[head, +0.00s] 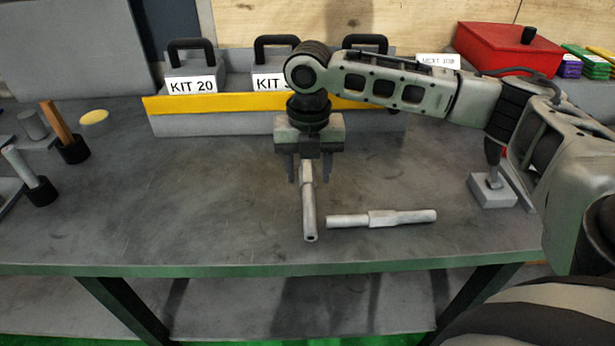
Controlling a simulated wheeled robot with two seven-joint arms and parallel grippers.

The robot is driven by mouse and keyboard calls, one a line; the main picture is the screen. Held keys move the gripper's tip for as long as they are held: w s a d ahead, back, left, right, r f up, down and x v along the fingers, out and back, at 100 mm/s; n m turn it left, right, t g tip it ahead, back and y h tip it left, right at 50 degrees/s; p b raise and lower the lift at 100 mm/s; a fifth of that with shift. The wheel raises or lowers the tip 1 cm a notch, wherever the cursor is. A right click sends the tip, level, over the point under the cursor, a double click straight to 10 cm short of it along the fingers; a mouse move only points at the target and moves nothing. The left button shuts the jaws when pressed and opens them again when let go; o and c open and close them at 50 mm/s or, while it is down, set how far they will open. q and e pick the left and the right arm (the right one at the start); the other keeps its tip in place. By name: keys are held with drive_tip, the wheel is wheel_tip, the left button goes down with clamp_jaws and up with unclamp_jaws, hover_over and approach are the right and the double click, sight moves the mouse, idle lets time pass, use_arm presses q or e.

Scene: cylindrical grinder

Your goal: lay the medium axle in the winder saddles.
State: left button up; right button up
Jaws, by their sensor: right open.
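Two pale metal stepped axles are on the grey bench. One axle (309,208) points toward me, its far end under my right gripper. The other axle (384,218) lies crosswise just right of it. I cannot tell which is the medium one. My right gripper (309,176) points down, open, its fingers on either side of the first axle's far part. Whether they touch it is unclear. I cannot make out the winder saddles with certainty. My left gripper is not in view.
A grey bin with a yellow front edge (215,104) holds handled kits at the back. Black cups (73,150) with upright handles stand at left. A grey block with a post (493,190) is at right. A red box (505,52) is back right. The left-centre bench is clear.

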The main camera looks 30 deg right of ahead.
sight(308, 188)
wheel_tip(308, 188, down, 4)
drive_tip(key=shift+f, duration=0.15)
clamp_jaws()
idle(1.3)
drive_tip(key=shift+w+r, duration=0.1)
drive_tip(key=shift+r, duration=0.1)
